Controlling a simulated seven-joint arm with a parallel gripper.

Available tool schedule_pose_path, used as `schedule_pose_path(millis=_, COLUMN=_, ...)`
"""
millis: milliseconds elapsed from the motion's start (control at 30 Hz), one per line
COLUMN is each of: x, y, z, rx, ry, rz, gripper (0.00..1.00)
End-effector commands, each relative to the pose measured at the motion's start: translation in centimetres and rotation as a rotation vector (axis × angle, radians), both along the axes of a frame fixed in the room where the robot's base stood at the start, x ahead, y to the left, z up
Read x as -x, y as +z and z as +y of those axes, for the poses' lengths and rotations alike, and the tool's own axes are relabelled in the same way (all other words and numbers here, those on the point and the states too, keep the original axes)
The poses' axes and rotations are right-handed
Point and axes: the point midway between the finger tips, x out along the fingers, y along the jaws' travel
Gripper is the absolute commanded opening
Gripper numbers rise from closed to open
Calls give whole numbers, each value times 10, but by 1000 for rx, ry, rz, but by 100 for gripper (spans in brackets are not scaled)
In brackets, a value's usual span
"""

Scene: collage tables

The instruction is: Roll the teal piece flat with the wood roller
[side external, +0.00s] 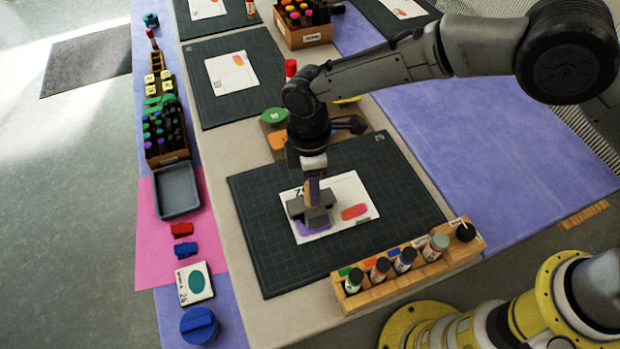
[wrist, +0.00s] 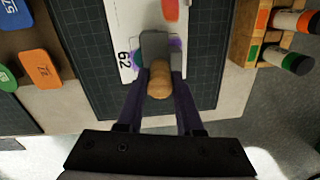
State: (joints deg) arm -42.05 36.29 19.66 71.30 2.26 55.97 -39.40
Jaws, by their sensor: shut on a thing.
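My gripper (side external: 312,176) is shut on the wood handle of a tool with a grey, block-like head (side external: 308,207). In the wrist view, the round wood handle (wrist: 159,82) sits between my fingers, with the grey head (wrist: 155,46) beyond it. The head is over a purple shape (side external: 313,227) on a white card (side external: 345,186) and hides part of it; I cannot tell if it presses down. A teal oval (side external: 196,282) shows on a separate small card at the lower left of the side view, away from my gripper.
The white card lies on a dark cutting mat (side external: 262,262). A wooden rack (side external: 372,292) of several bottles stands at the mat's front edge. A grey tray (side external: 177,190), red block (side external: 182,230) and blue block (side external: 186,249) are on the left. Green and orange pieces (wrist: 40,69) lie behind the mat.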

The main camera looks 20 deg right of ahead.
Motion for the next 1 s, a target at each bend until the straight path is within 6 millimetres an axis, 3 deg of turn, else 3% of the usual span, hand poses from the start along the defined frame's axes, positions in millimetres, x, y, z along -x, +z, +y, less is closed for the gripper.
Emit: schedule_pose_path(millis=1000, x=36, y=0, z=1, rx=-1, ry=1, rz=0, gripper=0)
